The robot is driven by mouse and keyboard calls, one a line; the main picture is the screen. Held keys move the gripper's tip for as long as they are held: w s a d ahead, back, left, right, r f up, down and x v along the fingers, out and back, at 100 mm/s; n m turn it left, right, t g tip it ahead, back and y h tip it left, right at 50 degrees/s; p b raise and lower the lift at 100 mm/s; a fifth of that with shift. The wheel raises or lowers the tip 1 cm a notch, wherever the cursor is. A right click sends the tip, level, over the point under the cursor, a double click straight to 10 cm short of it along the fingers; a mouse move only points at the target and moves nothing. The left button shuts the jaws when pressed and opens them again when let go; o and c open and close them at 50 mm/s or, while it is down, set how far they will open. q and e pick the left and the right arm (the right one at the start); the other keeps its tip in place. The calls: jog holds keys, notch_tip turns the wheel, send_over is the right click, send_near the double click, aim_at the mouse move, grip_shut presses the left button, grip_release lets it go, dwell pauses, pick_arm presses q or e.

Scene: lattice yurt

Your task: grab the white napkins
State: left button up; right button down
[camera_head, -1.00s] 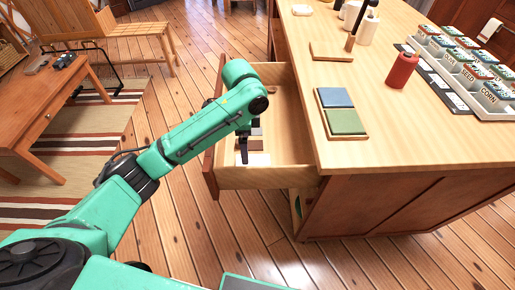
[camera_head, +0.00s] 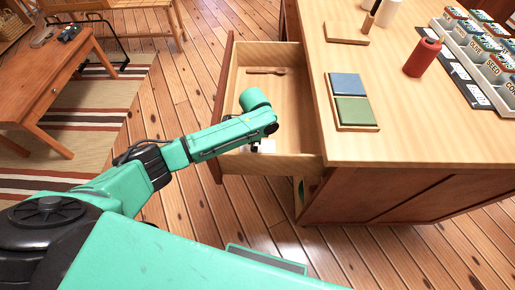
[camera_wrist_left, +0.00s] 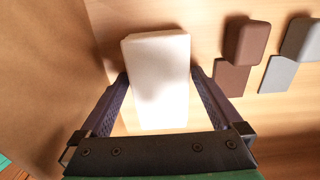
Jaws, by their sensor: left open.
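The white napkins (camera_wrist_left: 160,78) lie as a folded white block in the open drawer, seen in the left wrist view. A small white part of them (camera_head: 268,146) shows in the head view beside my arm. My left gripper (camera_wrist_left: 158,80) is open, with one finger on each side of the napkins; I cannot tell whether the fingers touch them. In the head view my left arm reaches over the drawer's side and hides the fingers. My right gripper is not in view.
The drawer (camera_head: 222,110) stands open from the wooden counter (camera_head: 430,130). In the left wrist view a brown block (camera_wrist_left: 245,42) and a grey block (camera_wrist_left: 302,40) lie right of the napkins. A brown wooden item (camera_head: 266,71) lies at the drawer's far end.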

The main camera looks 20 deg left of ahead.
pick_arm(q)
jog(key=c, duration=1.2)
